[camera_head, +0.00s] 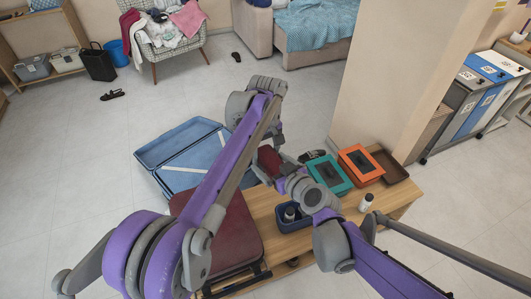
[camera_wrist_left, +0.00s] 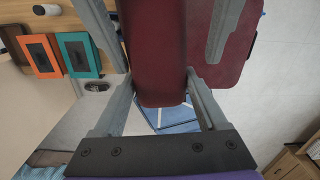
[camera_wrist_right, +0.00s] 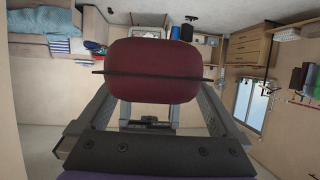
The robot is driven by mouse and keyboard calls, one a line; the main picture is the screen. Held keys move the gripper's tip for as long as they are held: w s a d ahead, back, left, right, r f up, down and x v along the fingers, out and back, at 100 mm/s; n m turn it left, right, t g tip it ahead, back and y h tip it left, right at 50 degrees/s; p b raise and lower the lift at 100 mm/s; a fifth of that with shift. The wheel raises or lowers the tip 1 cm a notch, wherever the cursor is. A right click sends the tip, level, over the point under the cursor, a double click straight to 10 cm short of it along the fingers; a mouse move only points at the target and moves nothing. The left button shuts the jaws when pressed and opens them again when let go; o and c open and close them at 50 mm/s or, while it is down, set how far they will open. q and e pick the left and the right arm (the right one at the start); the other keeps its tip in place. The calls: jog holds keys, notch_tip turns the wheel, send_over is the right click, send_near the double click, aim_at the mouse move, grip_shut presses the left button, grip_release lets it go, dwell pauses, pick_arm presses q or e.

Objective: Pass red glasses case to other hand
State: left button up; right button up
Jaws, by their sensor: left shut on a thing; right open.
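The red glasses case (camera_head: 268,160) is held up above the table, between my two wrists, partly hidden by the arms in the head view. My left gripper (camera_wrist_left: 159,78) is shut on the case (camera_wrist_left: 155,45), which extends away between its fingers. My right gripper (camera_wrist_right: 152,92) is open and faces the case (camera_wrist_right: 152,70) end-on, its fingers at either side. In the left wrist view, grey fingers of the right gripper stand at both sides of the case's far part, with gaps visible.
Below is a wooden table (camera_head: 262,207) with a dark red suitcase (camera_head: 228,238), green box (camera_head: 312,177), orange box (camera_head: 347,169), brown tray (camera_head: 390,166), blue bin (camera_head: 283,225) and white bottle (camera_head: 366,201). An open blue suitcase (camera_head: 180,150) lies behind. A pillar (camera_head: 390,75) stands right.

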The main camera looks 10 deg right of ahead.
jog(key=v, duration=1.2)
jog(key=s+d+f+m+g+h, duration=0.2)
jog(key=s+f+g, duration=0.1)
jog(key=s+f, duration=0.2)
jog(key=s+d+f+m+g+h, duration=0.2)
jog(key=s+d+f+g+h, duration=0.1)
jog(key=s, duration=0.5)
jog(key=shift+d+f+m+g, duration=0.3)
jog(key=shift+f+g, duration=0.2)
jog(key=shift+f, duration=0.85)
